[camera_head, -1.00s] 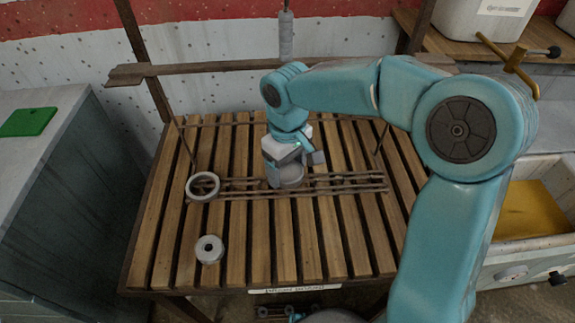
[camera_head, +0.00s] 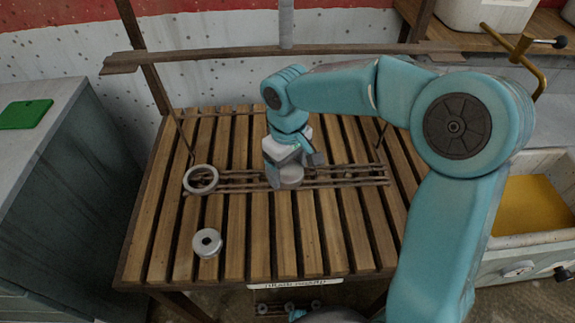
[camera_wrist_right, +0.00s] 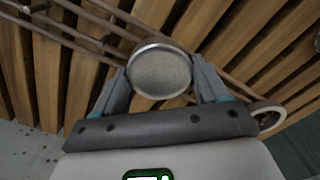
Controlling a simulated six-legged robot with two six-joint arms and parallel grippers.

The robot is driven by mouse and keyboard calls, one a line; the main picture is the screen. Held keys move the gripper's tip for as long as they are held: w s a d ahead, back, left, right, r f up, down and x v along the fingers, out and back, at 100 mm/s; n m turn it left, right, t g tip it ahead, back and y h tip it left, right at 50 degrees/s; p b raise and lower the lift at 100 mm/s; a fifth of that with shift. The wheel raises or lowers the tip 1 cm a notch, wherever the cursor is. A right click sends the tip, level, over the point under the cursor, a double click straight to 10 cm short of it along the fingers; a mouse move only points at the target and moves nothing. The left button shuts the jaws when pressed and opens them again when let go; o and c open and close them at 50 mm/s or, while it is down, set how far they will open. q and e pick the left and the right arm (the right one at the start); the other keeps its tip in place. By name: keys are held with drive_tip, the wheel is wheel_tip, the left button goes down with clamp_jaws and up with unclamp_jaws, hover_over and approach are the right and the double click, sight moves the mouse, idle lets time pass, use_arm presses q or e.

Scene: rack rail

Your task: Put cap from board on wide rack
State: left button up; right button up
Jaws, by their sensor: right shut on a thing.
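The cap is a grey round disc (camera_wrist_right: 160,72) between the fingers of my right gripper (camera_wrist_right: 162,85). In the head view my right gripper (camera_head: 284,172) is low over the rail rack, shut on the cap (camera_head: 291,177). The rack has thin parallel metal bars (camera_head: 350,182) across the slatted wooden table (camera_head: 235,268); its bars also show in the wrist view (camera_wrist_right: 85,38). I cannot tell whether the cap touches the bars. The slatted table may be the board. My left gripper is not in view.
A grey ring (camera_head: 201,180) is at the rack's left end. A grey piece with a hole (camera_head: 207,242) stands on the front left slats. A wooden crossbar (camera_head: 215,60) and upright rod (camera_head: 286,22) are behind. The front right slats are clear.

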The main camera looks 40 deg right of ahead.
drive_tip(key=o, duration=1.1)
wheel_tip(320, 180, up, 12)
drive_tip(key=shift+r+p, duration=0.1)
drive_tip(key=shift+p, duration=1.15)
